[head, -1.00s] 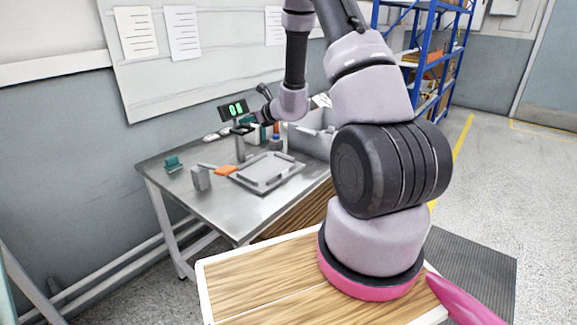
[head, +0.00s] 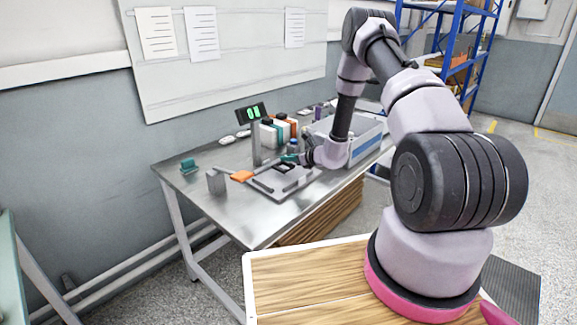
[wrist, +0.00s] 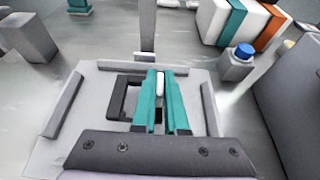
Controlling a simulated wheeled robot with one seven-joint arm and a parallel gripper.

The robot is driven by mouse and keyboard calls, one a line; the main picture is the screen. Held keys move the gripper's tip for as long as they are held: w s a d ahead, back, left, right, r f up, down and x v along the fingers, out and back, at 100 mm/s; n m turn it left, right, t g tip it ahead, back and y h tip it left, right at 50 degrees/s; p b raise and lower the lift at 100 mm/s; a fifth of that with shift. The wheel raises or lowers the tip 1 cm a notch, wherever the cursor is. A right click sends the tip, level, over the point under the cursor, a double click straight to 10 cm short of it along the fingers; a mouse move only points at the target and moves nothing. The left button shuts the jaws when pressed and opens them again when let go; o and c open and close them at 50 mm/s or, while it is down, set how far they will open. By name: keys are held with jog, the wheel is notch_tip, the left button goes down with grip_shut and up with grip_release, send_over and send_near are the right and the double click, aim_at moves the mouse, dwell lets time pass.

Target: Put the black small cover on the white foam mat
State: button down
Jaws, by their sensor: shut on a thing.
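My gripper (wrist: 161,76) has two teal fingers, closed on the black small cover (wrist: 119,97). The cover is a dark square frame that shows mostly left of the fingers; they hide part of it. A small pale piece shows between the fingers. The cover is over a pale plate with raised rails (wrist: 85,118); I cannot tell whether it touches it. In the head view my gripper (head: 291,159) is low over this plate (head: 262,186) on the metal table. I cannot tell for sure whether this plate is the white foam mat.
A post with a green-lit display (head: 252,113) stands behind the plate. Orange and white binders or boxes (head: 284,130) and a blue-capped bottle (wrist: 243,58) stand behind it. A grey bin (head: 365,140) is at right. A grey block (head: 216,182) stands at left.

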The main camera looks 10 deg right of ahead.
aim_at(291, 164)
jog(key=shift+f, duration=1.45)
jog(key=shift+f, duration=0.1)
jog(key=c, duration=1)
grip_release()
jog(key=shift+o, duration=0.2)
